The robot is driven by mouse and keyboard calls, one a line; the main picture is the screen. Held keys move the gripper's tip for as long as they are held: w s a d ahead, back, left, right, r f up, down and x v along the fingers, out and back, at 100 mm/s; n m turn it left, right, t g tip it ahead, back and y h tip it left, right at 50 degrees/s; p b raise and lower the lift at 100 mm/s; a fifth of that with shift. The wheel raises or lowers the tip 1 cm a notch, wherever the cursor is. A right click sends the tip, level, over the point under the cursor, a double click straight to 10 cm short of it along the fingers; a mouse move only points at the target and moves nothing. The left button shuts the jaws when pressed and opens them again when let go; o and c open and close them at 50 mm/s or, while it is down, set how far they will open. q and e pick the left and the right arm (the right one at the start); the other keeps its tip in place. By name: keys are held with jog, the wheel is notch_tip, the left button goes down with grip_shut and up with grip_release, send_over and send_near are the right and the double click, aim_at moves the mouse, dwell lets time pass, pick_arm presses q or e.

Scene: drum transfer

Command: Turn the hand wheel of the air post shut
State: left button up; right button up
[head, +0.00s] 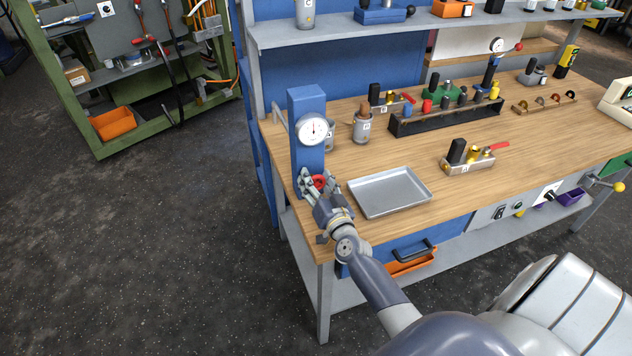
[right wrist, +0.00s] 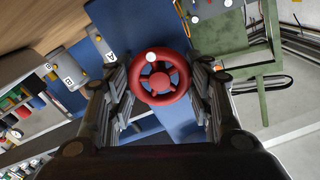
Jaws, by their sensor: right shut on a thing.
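The blue air post (head: 307,102) stands upright at the left end of the workbench, with a round white dial gauge (head: 313,129) on its front. Its red hand wheel (head: 320,182) sits low on the post, partly hidden by my right gripper (head: 318,186). In the right wrist view the red wheel (right wrist: 159,83) shows whole, with its spokes and hub, between the two fingers. My right gripper is shut on the wheel, one finger on each side of its rim. The gauge reading is too small to tell. My left gripper is not in view.
A silver tray (head: 391,192) lies on the wooden bench top (head: 480,190) just right of the post. A valve block with a red lever (head: 470,163) sits farther right. Open floor (head: 150,240) lies to the left.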

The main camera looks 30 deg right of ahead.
jog(key=m, duration=0.4)
jog(key=shift+d+f+b, duration=0.1)
jog(key=shift+b, duration=0.2)
jog(key=m+b, duration=0.1)
jog(key=m, duration=0.4)
jog(key=shift+f, duration=0.1)
jog(key=m, duration=0.4)
jog(key=shift+d+f+m+b, duration=0.1)
jog(key=shift+f+m+b, duration=0.05)
jog(key=shift+m+b, duration=0.2)
jog(key=m, duration=0.4)
jog(key=shift+f+m+b, duration=0.1)
jog(key=shift+m+b, duration=0.15)
jog(key=shift+b, duration=0.15)
jog(key=m, duration=0.3)
jog(key=shift+m, duration=0.3)
jog(key=m, duration=0.4)
jog(key=shift+a+f, duration=0.1)
jog(key=shift+a, duration=0.1)
jog(key=m, duration=0.4)
jog(key=shift+a, duration=0.1)
jog(key=shift+a+m+p, duration=0.1)
jog(key=shift+m+p, duration=0.6)
jog(key=shift+m, duration=1.3)
